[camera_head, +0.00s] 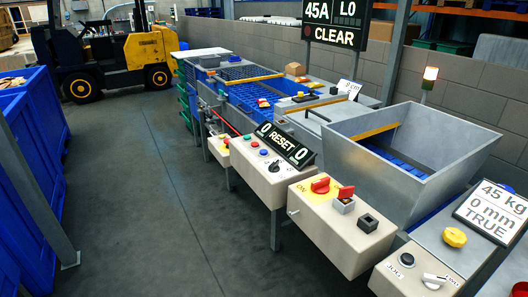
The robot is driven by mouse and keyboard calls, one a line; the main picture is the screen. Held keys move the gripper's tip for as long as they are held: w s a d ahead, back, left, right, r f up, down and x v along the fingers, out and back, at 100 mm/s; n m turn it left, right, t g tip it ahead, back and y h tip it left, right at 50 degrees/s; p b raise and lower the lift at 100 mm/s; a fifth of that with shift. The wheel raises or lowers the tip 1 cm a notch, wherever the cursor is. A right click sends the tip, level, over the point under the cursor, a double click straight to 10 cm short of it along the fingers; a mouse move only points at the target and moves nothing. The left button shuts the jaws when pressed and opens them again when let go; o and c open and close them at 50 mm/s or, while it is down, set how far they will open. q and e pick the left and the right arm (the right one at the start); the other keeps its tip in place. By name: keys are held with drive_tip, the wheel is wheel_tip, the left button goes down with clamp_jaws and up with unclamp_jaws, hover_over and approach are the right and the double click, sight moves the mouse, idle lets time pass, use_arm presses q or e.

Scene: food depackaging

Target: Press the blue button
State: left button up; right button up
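A small blue button (263,152) sits on the sloped top of a beige control box (262,180) near the middle of the camera_head view. It is in a short row with a green button (255,144) and a red button (247,138). A black rotary knob (274,166) is on the same box, nearer to me. The blue button is small in the picture, and whether it is pressed in cannot be told. Neither of my grippers shows in this view.
A RESET display (285,145) stands behind the box's buttons. A nearer box carries a red switch (320,185). A metal hopper (400,160) stands to the right, blue bins (35,190) to the left, and a forklift (105,50) at the back. The grey floor between is clear.

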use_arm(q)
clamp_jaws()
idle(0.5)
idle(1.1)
